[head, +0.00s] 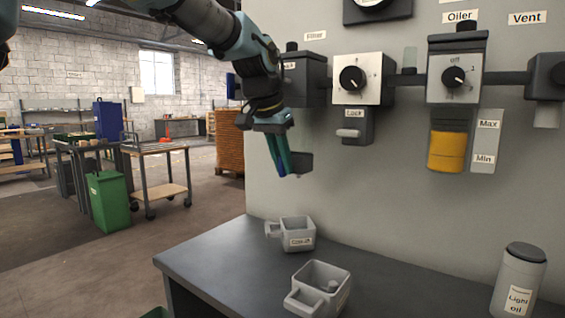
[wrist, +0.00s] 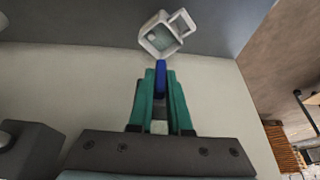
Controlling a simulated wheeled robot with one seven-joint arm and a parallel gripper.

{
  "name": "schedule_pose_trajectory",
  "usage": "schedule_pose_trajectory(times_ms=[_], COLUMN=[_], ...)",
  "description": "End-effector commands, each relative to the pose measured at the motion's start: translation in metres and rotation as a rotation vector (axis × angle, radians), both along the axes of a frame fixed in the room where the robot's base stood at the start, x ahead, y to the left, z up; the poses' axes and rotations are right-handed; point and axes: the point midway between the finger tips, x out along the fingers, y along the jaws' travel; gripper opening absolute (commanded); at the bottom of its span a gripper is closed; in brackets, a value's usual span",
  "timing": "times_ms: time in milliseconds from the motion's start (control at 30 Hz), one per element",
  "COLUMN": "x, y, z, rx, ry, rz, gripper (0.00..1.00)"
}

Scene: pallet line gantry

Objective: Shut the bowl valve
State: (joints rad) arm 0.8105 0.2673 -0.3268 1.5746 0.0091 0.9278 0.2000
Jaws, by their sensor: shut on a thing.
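My gripper (head: 284,172) points down in front of the wall panel, below the filter (head: 310,80), with its teal fingers close together. In the wrist view my gripper (wrist: 160,85) has its fingers shut on a narrow blue piece (wrist: 160,77), which sticks out past the fingertips. The blue piece may be the bowl valve's handle, but its attachment is hidden. A dark block (head: 301,162) shows just behind and right of the fingertips. My arm hides part of the filter, and I cannot make out the valve's setting.
Two grey handled cups stand on the dark bench (head: 215,262): one farther back (head: 297,233), one nearer (head: 322,292). A light oil bottle (head: 519,280) stands at right. The lock knob unit (head: 358,79) and oiler (head: 456,75) project from the panel right of my gripper.

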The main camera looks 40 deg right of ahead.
Motion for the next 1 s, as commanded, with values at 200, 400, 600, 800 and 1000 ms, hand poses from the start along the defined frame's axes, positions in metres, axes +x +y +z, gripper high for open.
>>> schedule_pose_trajectory(times_ms=[200, 400, 600, 800, 1000], x=[0.0010, 0.0035, 0.0054, 0.0076, 0.0087], y=[0.0003, 0.0009, 0.0014, 0.0019, 0.0020], z=[0.0009, 0.0022, 0.0020, -0.0003, -0.0027], rx=[-0.006, -0.030, -0.071, -0.121, -0.170], ry=[0.026, 0.117, 0.275, 0.459, 0.643], rz=[0.002, 0.005, 0.006, 0.006, 0.004], gripper=[0.00, 0.00, 0.00, 0.00, 0.00])
